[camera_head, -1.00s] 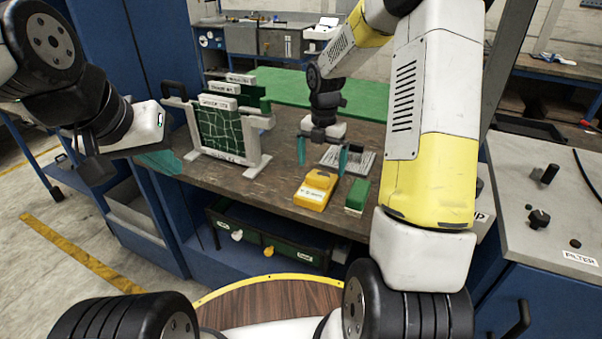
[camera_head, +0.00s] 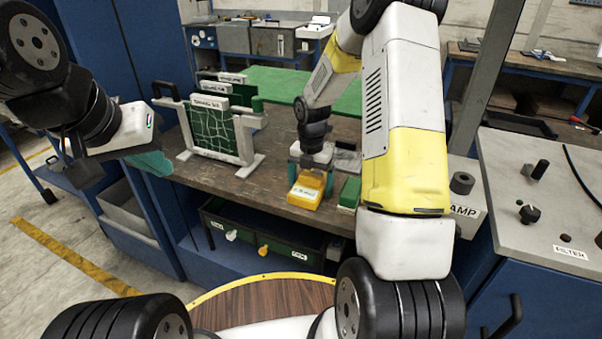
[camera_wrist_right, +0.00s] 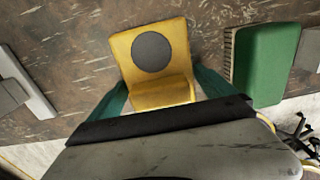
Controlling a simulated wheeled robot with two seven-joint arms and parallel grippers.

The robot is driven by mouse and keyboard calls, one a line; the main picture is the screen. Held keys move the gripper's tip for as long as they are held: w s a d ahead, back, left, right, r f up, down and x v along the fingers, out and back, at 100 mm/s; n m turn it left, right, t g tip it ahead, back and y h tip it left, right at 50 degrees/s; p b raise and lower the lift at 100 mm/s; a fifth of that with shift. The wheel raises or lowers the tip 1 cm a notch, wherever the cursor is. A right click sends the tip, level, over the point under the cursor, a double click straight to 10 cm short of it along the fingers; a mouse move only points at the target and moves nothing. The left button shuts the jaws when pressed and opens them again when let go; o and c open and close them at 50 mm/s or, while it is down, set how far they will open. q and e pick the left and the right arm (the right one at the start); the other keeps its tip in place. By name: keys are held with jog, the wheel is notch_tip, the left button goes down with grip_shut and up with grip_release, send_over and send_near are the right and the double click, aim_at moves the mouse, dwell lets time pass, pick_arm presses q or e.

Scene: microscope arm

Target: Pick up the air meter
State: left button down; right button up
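The air meter appears to be the yellow device (camera_head: 305,193) lying on the workbench; in the right wrist view it is a yellow block (camera_wrist_right: 152,50) with a dark grey round face. My right gripper (camera_head: 311,176) is over its far end, pointing down. Its teal fingers stand apart, one on each side of the yellow body, and it looks open (camera_wrist_right: 160,92). Whether the fingers touch the sides is hard to tell. My left gripper (camera_head: 150,161) hangs at the left, clear of the bench's objects; its finger gap is not clear.
A green block (camera_head: 349,192) lies close to the right of the yellow device and also shows in the wrist view (camera_wrist_right: 264,62). A grey item (camera_head: 347,158) lies behind. A framed green panel (camera_head: 212,130) stands to the left. A grey console (camera_head: 530,200) is at the right.

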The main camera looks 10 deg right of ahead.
jog(key=c, duration=1.3)
jog(key=shift+r, duration=0.1)
